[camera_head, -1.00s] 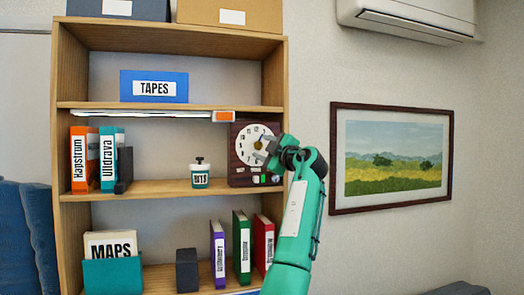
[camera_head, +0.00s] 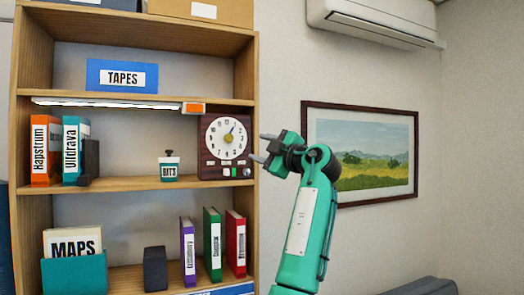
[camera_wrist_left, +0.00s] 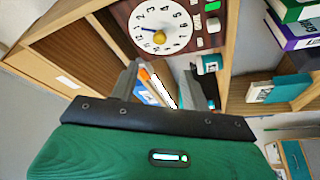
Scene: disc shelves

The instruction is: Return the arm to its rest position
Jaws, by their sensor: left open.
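My left gripper (camera_head: 264,149) is green with grey fingers. It is raised beside the right edge of the shelf unit, its fingers pointing left, level with the clock and just right of it. It is open, with nothing between its fingers. In the left wrist view the two fingers (camera_wrist_left: 170,88) stand apart. The brown clock (camera_head: 226,145), with a white dial and yellow hub, sits on the middle shelf. It also shows at the top of the left wrist view (camera_wrist_left: 120,12). My right gripper is in neither view.
The wooden shelf unit (camera_head: 246,75) holds a TAPES box (camera_head: 122,90), orange and teal binders, a small jar (camera_head: 169,158), a MAPS holder (camera_head: 75,275) and several books. A framed picture (camera_head: 362,190) hangs behind my arm. An air conditioner (camera_head: 370,38) is above it.

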